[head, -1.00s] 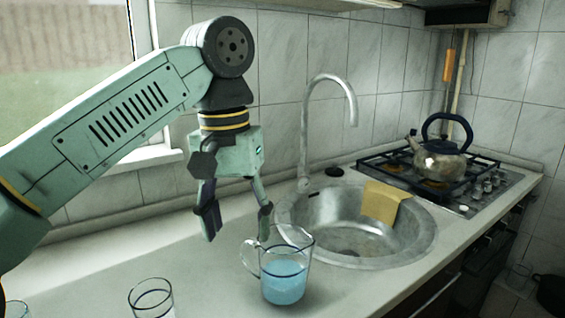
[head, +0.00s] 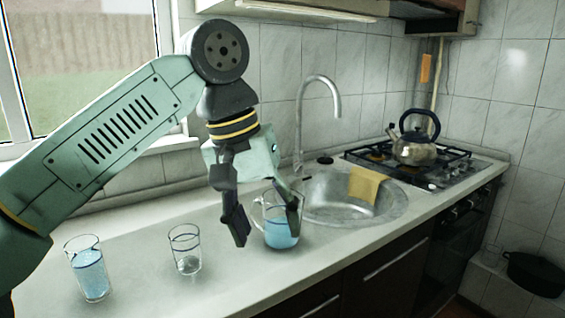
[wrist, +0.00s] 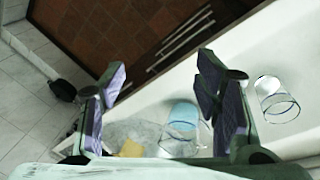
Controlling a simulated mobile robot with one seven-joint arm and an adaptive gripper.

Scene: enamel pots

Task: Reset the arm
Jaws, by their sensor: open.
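My gripper (head: 268,222) is open and empty above the counter (head: 150,235). Its fingers also show spread apart in the wrist view (wrist: 165,95). In the head view its right finger overlaps a glass jug with blue liquid (head: 280,233), which stands upright near the sink. The jug's handle is partly hidden. In the wrist view this jug (wrist: 184,117) appears between the fingers, beyond them. I cannot tell whether the finger touches the jug.
A clear glass (head: 187,258) and another glass with blue liquid (head: 91,275) stand left on the counter. The sink (head: 390,209) with a yellow cloth (head: 366,186), the tap (head: 301,120) and a kettle (head: 415,150) on the stove lie right. A dark pot (head: 535,273) is at lower right.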

